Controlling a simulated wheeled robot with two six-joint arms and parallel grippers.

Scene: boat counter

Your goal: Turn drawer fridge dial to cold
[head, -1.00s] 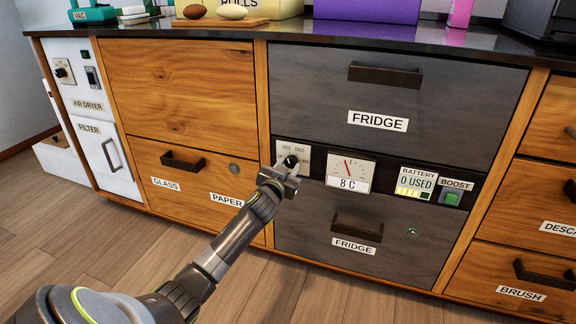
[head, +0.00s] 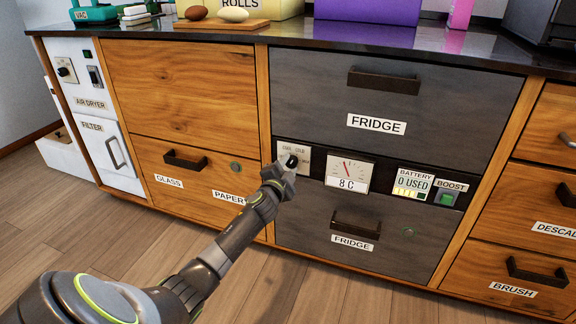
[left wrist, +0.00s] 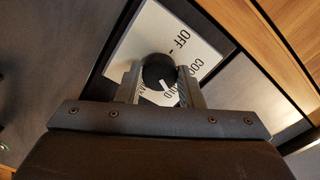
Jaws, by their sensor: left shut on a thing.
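The fridge dial is a round black knob (left wrist: 158,72) with a white pointer line, on a white plate (left wrist: 145,30) that shows OFF and other partly covered words. In the head view the dial plate (head: 283,151) sits on the dark strip between the two FRIDGE drawers, left of the gauge. My left gripper (head: 289,165) is at the dial; in the left wrist view its two fingers (left wrist: 159,88) are shut on the knob from both sides. In that view the pointer points toward the lower right, away from OFF. My right gripper is not in view.
The gauge (head: 349,172) reads 8 C. A battery display (head: 412,184) and a green boost button (head: 447,199) are farther right. Handles of the upper fridge drawer (head: 384,81) and lower fridge drawer (head: 356,222) stick out. The floor in front is clear.

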